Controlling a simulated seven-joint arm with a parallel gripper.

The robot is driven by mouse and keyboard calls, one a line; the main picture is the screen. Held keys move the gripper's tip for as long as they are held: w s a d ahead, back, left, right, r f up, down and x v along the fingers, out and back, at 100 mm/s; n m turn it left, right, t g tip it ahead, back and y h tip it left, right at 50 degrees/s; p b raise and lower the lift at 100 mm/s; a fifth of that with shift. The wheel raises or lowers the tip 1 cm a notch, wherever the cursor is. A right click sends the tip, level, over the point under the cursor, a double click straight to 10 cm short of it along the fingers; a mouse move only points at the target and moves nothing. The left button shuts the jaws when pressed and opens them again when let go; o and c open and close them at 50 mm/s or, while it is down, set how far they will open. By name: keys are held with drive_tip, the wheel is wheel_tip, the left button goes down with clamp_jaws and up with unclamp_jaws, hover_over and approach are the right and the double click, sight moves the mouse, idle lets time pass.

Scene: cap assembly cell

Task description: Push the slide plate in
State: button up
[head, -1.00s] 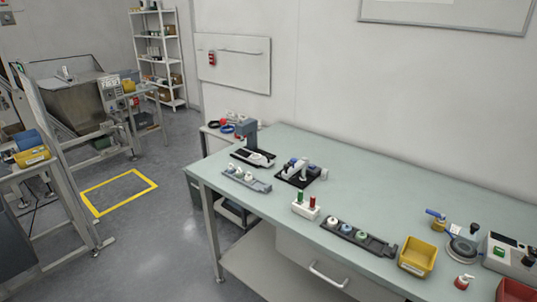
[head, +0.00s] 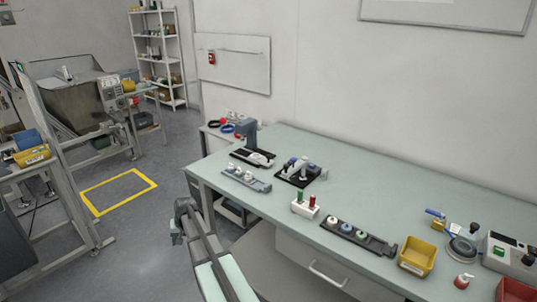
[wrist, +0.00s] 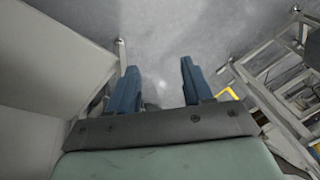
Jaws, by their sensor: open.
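My gripper (wrist: 157,88) shows in the wrist view with two blue fingers apart and nothing between them; grey floor lies beyond. In the head view my arm rises in front of the table's left front corner, clear of the tabletop things. A fixture with a grey upright block (head: 250,133) and a white slide-like piece on a dark base (head: 256,158) stands at the table's far left end. This may be the slide plate, but it is too small to be sure. Beside it a black plate (head: 299,174) carries a white clamp-like part and blue pieces. My gripper touches neither.
On the table (head: 400,180) are a grey tray with white parts (head: 247,180), a white block with green and red pegs (head: 305,205), a dark tray with round caps (head: 357,236) and a yellow bin (head: 417,257). The table's back middle is clear.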

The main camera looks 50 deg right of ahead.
drive_tip(key=w+d+r+m+t, duration=0.1)
drive_tip(key=w+d+r, duration=0.1)
drive_tip(key=d+r, duration=0.3)
drive_tip(key=w+d+r+t+h, duration=0.1)
drive_tip(key=w+d+r, duration=0.2)
drive_tip(key=r, duration=0.4)
drive_tip(key=w+d+r+m+t, duration=0.1)
drive_tip(key=w+d+r, duration=0.1)
drive_tip(key=d+r, duration=0.25)
wheel_tip(320, 180, up, 21)
drive_tip(key=m+g+h, duration=0.1)
drive_tip(key=g+h, duration=0.2)
hover_over(269, 155)
drive_tip(key=s+a, duration=0.4)
drive_tip(key=a, duration=0.1)
drive_tip(key=x, duration=1.4)
drive_tip(key=shift+d+r, duration=0.15)
drive_tip(key=shift+d, duration=0.1)
clamp_jaws()
